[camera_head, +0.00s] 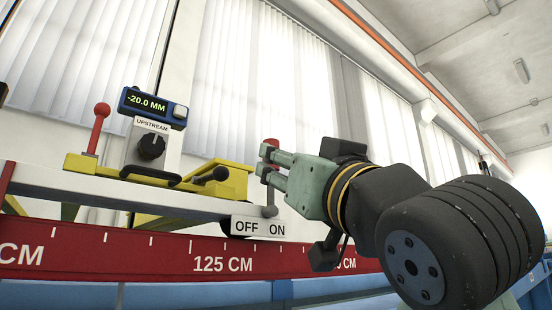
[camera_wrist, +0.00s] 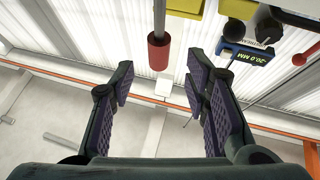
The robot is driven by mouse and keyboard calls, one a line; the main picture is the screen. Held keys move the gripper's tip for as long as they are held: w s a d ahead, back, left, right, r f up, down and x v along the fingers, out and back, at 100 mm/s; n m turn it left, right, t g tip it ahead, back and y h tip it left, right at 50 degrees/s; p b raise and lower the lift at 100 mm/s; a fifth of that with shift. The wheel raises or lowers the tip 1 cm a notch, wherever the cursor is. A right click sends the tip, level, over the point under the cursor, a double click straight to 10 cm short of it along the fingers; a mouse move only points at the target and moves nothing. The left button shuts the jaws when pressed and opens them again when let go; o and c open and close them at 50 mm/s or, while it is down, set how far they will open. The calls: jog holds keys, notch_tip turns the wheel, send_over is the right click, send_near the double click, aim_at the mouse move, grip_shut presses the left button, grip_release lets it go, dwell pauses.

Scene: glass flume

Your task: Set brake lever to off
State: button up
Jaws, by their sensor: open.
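The brake lever has a red cylindrical grip (camera_head: 270,144) on a grey rod and stands roughly upright at the ON side of the OFF/ON plate (camera_head: 258,228). In the head view my gripper's fingers hide much of the rod. My gripper (camera_head: 266,164) comes in from the right with its fingers around the lever's height. In the wrist view the red grip (camera_wrist: 158,52) appears just beyond the open, empty fingertips (camera_wrist: 160,80), in line with the gap between them. I see no clear contact.
A yellow carriage (camera_head: 110,167) on the white rail carries a red-knobbed lever (camera_head: 101,110), an UPSTREAM dial (camera_head: 151,147), a display (camera_head: 148,103) reading -20.0 MM, and a black-knobbed lever (camera_head: 214,174). A red scale (camera_head: 150,252) runs below. Space above the lever looks clear.

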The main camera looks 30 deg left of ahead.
jog(key=v, duration=0.4)
dwell(0.6)
